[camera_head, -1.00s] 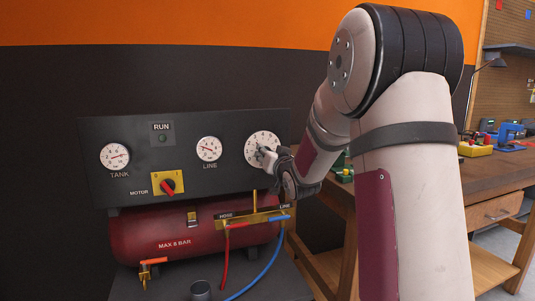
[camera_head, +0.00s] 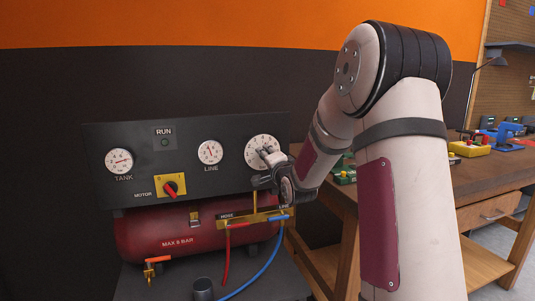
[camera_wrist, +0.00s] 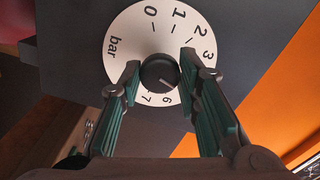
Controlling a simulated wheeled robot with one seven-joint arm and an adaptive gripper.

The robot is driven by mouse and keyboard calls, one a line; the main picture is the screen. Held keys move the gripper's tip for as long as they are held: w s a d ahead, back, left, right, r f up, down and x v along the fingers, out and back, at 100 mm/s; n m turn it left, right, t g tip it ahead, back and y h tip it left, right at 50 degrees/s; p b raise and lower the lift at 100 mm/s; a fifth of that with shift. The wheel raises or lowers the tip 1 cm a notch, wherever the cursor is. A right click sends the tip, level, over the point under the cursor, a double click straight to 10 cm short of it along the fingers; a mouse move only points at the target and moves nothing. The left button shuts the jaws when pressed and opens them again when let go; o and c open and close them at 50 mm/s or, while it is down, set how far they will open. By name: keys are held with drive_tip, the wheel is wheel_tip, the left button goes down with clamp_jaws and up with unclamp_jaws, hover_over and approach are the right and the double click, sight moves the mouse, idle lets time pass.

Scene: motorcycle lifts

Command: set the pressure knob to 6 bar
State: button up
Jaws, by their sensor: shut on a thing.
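The pressure knob (camera_wrist: 160,72) is a round black knob at the centre of a white dial (camera_wrist: 128,40) marked in bar. Its pale pointer line slants toward the lower right in the wrist view, close to the 6, perhaps a little to the side away from the 7. My gripper (camera_wrist: 160,68) is shut on the knob, with one finger on either side. The right finger hides the dial numbers between 3 and 6. In the head view, the dial (camera_head: 256,144) is at the panel's right end, and my gripper (camera_head: 268,160) covers the knob.
The dark panel (camera_head: 228,180) also carries a TANK gauge (camera_head: 119,161), a LINE gauge (camera_head: 210,152) and a red motor switch (camera_head: 171,188). Below are a red tank (camera_head: 150,238), brass valves and red and blue hoses. A wooden workbench (camera_head: 465,195) stands right.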

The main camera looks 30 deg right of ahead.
drive_tip(key=m+p, duration=0.5)
drive_tip(key=m, duration=0.3)
drive_tip(key=shift+d+m+p, duration=0.1)
drive_tip(key=shift+m+p, duration=0.25)
drive_tip(key=shift+m, duration=0.05)
idle(0.4)
drive_tip(key=o, duration=1.1)
drive_tip(key=shift+o, duration=0.2)
drive_tip(key=v, duration=1.2)
